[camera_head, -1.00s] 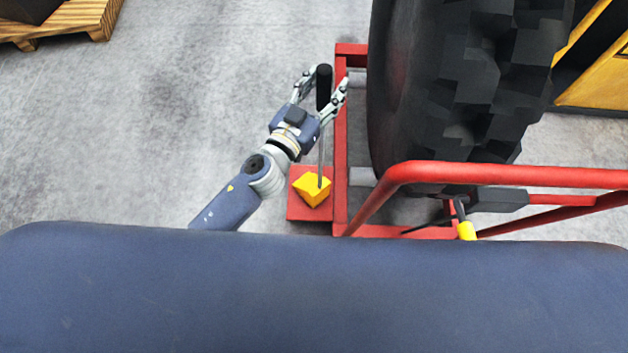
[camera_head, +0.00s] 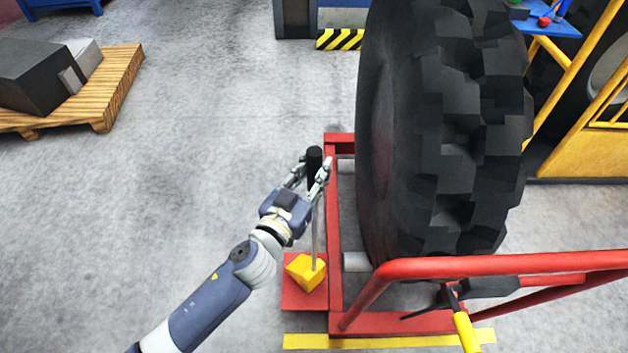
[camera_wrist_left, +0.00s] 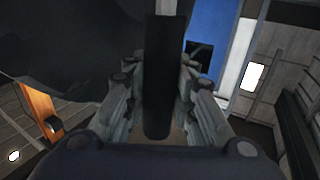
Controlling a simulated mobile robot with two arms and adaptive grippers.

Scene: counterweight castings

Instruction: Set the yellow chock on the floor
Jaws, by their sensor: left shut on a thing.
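The yellow chock (camera_head: 304,272) is a wedge-like block over a red plate at the lower left of the red tyre frame. A thin grey rod rises from it to a black handle (camera_head: 314,165). My left gripper (camera_head: 309,174) is shut on the black handle. The handle also stands between the fingers in the left wrist view (camera_wrist_left: 159,75). I cannot tell whether the chock rests on the red plate (camera_head: 292,299) or hangs just above it. My right gripper is not in view.
A large black tyre (camera_head: 440,130) stands in the red frame (camera_head: 334,215) right of my left gripper. A wooden pallet (camera_head: 120,85) with grey blocks lies at the upper left. A yellow strip (camera_head: 310,341) marks the floor. Grey floor (camera_head: 190,170) to the left is clear.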

